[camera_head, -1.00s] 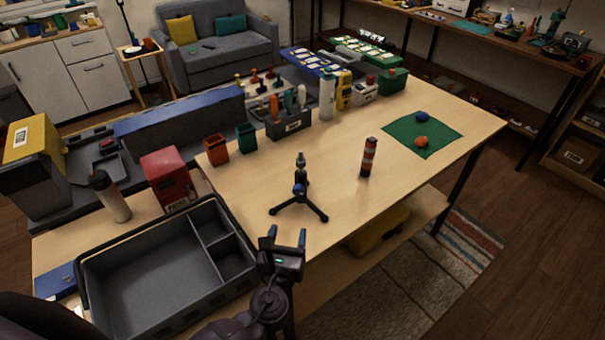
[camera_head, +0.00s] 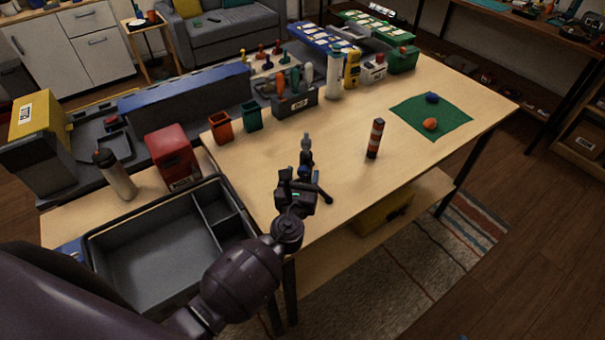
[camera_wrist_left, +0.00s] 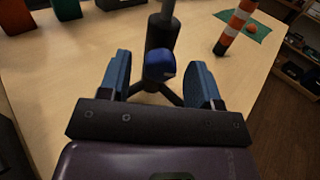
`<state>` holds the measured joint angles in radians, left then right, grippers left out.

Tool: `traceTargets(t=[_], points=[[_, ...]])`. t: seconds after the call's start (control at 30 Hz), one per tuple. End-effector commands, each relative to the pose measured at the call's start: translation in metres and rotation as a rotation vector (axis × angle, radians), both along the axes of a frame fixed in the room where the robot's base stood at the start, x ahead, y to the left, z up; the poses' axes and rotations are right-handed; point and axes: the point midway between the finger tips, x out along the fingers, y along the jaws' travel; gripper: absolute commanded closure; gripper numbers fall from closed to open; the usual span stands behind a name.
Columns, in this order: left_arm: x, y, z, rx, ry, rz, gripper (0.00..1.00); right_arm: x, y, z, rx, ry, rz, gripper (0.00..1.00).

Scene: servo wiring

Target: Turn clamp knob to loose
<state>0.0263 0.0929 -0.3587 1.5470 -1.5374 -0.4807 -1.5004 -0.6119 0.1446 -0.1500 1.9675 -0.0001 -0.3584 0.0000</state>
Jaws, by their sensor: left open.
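A small black tripod stand (camera_head: 307,152) stands upright on the wooden table near its front edge. In the left wrist view its blue clamp knob (camera_wrist_left: 159,66) faces me, on the dark upright post (camera_wrist_left: 163,28). My left gripper (camera_head: 297,180) is just in front of the stand and hides the knob and part of the legs in the head view. In the left wrist view its blue fingers (camera_wrist_left: 160,78) are open, one on each side of the knob, with gaps on both sides. I cannot tell the depth between fingertips and knob exactly. My right gripper is not in view.
A grey divided tray (camera_head: 160,245) is at the left front. A red-and-white striped cylinder (camera_head: 375,138) stands right of the stand. A green mat (camera_head: 455,125) with small balls lies farther right. Orange (camera_head: 221,127) and green (camera_head: 251,115) bins stand behind. The table's middle is clear.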

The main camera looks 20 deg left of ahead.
Motion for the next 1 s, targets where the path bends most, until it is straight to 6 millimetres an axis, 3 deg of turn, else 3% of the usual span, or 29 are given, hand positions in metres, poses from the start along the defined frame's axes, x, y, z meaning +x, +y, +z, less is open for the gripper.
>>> traceTargets(t=[0.4,0.7,1.0], points=[[0.0064,0.0009,0.0002,-0.001,0.0,0.0,0.44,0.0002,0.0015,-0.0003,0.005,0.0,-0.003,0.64],[0.0063,0.0007,0.0001,0.0,0.0,0.0,0.9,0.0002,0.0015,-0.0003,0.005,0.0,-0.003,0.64],[0.0061,0.0008,-0.0005,-0.033,-0.004,0.0,0.92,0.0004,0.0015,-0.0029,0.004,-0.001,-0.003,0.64]])
